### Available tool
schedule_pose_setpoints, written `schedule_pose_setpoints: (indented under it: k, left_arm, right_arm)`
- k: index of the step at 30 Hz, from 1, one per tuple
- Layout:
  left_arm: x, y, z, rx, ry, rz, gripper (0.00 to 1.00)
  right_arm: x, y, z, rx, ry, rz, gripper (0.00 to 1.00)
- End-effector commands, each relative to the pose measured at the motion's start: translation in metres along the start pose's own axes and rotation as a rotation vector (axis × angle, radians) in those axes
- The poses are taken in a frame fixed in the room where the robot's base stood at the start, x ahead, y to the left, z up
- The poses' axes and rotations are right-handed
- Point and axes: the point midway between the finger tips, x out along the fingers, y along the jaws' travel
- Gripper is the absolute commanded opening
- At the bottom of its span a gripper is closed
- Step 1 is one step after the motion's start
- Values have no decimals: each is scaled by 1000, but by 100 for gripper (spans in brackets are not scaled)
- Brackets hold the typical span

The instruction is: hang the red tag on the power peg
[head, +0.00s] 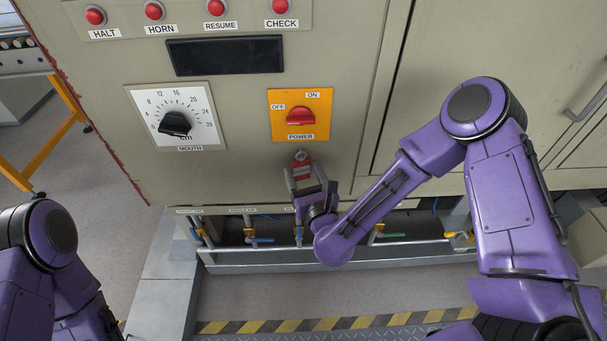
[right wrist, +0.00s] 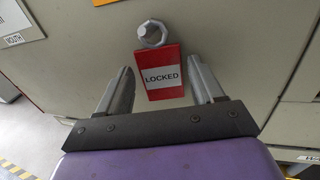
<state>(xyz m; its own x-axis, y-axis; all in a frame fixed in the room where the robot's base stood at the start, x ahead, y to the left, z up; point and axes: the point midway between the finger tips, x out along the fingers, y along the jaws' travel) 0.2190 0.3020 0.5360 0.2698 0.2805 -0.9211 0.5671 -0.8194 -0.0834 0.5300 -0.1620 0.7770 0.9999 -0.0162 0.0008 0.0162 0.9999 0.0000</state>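The red tag (head: 301,169) with a white band hangs just below the power switch on the furnace panel. In the right wrist view the tag (right wrist: 161,77) reads LOCKED, and its top edge is directly under the grey peg (right wrist: 152,34), which also shows in the head view (head: 300,156). How the tag meets the peg is hard to tell. My right gripper (head: 300,181) is below the tag. In the right wrist view its two fingers (right wrist: 160,85) stand apart on both sides of the tag, with gaps between. My left gripper is out of view; only my left arm shows.
The red power switch (head: 300,117) on its orange plate is above the peg. The mouth dial (head: 175,123) is to the left, with red buttons along the top. A pipe with several coloured valve handles (head: 390,235) runs below the panel.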

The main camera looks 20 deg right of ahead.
Motion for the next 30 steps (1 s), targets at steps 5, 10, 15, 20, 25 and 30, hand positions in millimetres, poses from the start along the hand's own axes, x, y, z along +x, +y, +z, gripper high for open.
schedule_pose_setpoints:
  k: [5, 10, 15, 20, 25, 30]
  left_arm:
    - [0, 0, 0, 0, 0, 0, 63]
    - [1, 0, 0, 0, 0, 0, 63]
    - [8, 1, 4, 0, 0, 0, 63]
    - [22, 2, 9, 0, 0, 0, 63]
    - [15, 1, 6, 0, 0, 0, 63]
    - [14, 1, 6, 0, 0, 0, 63]
  right_arm:
    - [0, 0, 0, 0, 0, 0, 82]
    - [-2, 0, -1, 0, 0, 1, 82]
    - [-29, 0, -3, 1, 3, 3, 82]
    - [-71, 1, -5, 0, 1, 5, 82]
    - [-97, 1, 1, -3, 0, 4, 82]
    - [-105, 0, 0, 0, 1, 1, 82]
